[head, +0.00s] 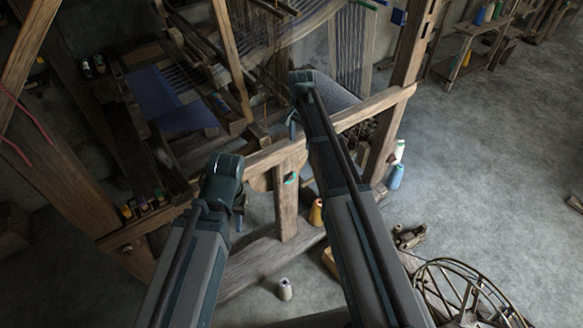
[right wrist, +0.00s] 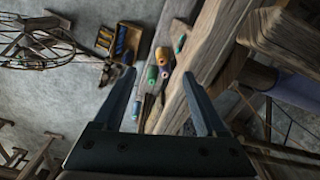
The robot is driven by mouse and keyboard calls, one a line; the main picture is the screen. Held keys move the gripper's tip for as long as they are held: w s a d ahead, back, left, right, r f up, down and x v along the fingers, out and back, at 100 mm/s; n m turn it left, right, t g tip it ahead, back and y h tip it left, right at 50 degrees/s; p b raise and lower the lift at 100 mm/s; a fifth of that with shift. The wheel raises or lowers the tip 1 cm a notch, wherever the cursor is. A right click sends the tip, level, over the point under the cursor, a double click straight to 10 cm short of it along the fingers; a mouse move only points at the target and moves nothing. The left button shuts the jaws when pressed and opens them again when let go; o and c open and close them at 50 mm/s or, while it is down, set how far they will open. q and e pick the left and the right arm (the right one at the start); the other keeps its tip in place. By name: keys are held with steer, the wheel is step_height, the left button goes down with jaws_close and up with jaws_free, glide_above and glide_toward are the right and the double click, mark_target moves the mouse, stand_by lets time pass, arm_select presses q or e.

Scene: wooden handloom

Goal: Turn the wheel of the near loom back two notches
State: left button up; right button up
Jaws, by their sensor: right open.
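The near loom is a wooden frame with a slanting front beam (head: 365,112) and a post (head: 286,205) below it. A rounded brown wooden piece (head: 262,181) shows under the beam, partly hidden by my left arm; I cannot tell whether it is the wheel. My left gripper (head: 239,222) hangs below its wrist, left of that piece, mostly hidden. My right gripper (head: 292,126) points down by the front beam. In the right wrist view its fingers (right wrist: 158,73) are apart and empty, with a wooden beam (right wrist: 215,50) beside the right finger.
Blue cloth (head: 165,100) lies on the loom. Yarn cones (head: 396,176) stand by the right post, and a pale spool (head: 285,289) stands on the floor. A spoked spinning wheel (head: 425,285) is at lower right. In the right wrist view a box (right wrist: 105,40) holds spools.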

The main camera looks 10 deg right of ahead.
steer(key=s+a+f+n+b, duration=0.2)
steer(key=s+a+n, duration=0.1)
steer(key=s+a, duration=0.2)
steer(key=shift+s+n, duration=0.3)
steer(key=shift+s, duration=0.85)
steer(key=shift+f, duration=0.1)
